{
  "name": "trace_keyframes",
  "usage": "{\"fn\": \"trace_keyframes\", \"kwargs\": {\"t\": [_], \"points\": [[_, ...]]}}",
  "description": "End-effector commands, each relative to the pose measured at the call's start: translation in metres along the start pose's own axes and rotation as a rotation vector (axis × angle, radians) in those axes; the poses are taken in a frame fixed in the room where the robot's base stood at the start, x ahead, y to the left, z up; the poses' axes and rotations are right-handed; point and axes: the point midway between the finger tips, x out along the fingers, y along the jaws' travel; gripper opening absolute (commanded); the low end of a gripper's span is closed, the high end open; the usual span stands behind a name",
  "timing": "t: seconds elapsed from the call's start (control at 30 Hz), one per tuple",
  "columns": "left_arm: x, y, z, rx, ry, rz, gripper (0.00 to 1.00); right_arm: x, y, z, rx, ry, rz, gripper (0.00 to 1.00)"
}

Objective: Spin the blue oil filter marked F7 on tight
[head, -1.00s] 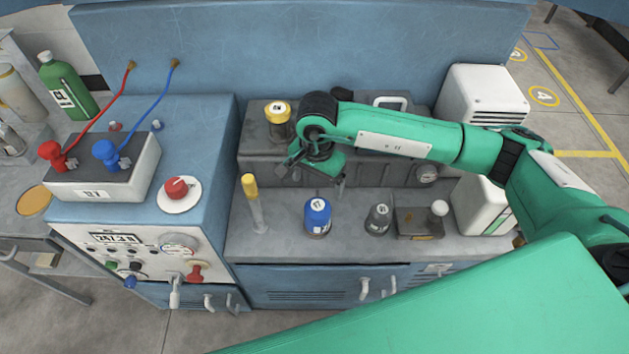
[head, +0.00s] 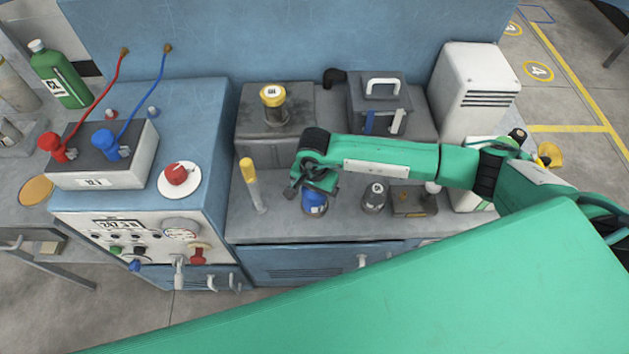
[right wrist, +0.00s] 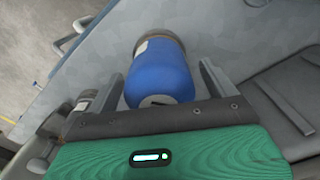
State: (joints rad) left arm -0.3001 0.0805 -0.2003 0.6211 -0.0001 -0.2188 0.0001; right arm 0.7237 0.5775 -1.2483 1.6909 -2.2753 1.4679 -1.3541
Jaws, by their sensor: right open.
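The blue oil filter (head: 315,204) stands upright on the grey bench top, its upper part hidden by my right gripper (head: 313,188). No F7 mark can be read on it now. In the right wrist view, the blue filter (right wrist: 162,75) lies between the two fingers of my right gripper (right wrist: 161,76). Gaps show on both sides, so the fingers are open and do not grip it. Its far end has a grey-brown band. My left gripper is not in view.
A yellow-capped jar (head: 273,103) stands on the dark block behind. A yellow-topped clear tube (head: 251,182) stands left of the filter. A blue control cabinet (head: 205,110) rises at left.

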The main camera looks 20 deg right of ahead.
Motion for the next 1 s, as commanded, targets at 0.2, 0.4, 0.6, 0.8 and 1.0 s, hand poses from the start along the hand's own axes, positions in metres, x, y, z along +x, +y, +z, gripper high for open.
{"fn": "trace_keyframes", "kwargs": {"t": [0.2,0.4,0.6,0.8,1.0], "points": [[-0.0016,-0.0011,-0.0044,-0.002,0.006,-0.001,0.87,0.0087,0.0006,-0.0001,0.000,0.001,0.001,0.87],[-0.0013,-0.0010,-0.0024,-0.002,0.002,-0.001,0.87,0.0087,0.0005,-0.0001,0.000,0.001,0.001,0.87],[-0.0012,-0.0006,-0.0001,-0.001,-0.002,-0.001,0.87,0.0084,0.0004,-0.0001,0.000,0.001,0.001,0.48],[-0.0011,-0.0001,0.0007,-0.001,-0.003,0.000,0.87,0.0083,0.0004,-0.0001,0.016,0.001,0.001,0.30],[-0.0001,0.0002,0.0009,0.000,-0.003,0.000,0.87,0.0085,0.0003,-0.0002,0.211,0.001,0.000,0.30]]}}
